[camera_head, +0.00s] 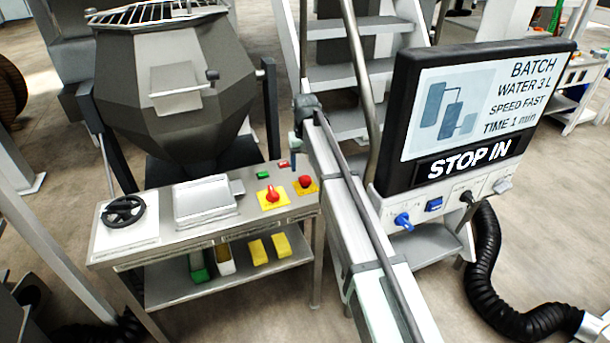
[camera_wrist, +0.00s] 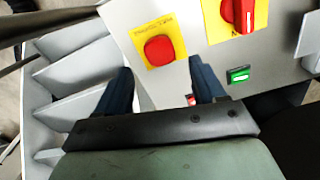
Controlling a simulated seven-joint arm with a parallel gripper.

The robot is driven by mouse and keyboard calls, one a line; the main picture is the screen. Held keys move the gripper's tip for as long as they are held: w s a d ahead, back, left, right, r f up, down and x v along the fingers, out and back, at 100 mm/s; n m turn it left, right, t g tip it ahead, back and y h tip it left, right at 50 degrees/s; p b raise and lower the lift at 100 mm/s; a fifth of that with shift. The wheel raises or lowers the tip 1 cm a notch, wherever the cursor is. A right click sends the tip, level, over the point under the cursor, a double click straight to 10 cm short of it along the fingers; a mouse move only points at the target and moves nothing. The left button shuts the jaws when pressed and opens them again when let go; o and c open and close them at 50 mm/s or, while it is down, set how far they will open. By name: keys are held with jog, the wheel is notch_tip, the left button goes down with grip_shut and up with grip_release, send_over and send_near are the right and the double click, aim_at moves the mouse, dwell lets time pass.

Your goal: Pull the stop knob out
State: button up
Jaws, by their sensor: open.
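The stop knob (camera_wrist: 159,49) is a round red button on a yellow plate, seen in the wrist view between and beyond the fingers of my gripper (camera_wrist: 160,66). In the head view the stop knob (camera_head: 305,181) sits at the right end of the steel control table, just left of my arm. My gripper is open and empty, with one dark blue finger on each side of the knob in the wrist view. I cannot tell how far the fingertips are from the panel. The screen (camera_head: 477,105) reads "STOP IN".
A red rotary switch (camera_head: 271,194) on a yellow plate is left of the knob. Green (camera_head: 262,174) and red (camera_head: 284,163) small buttons lie behind it. The table (camera_head: 235,222) also carries a black handwheel (camera_head: 124,210) and a metal box (camera_head: 204,201). Grey steps (camera_head: 355,75) rise behind.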

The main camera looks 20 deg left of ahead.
aim_at(305, 178)
jog(key=shift+f, duration=2.55)
jog(key=shift+c, duration=0.4)
grip_shut()
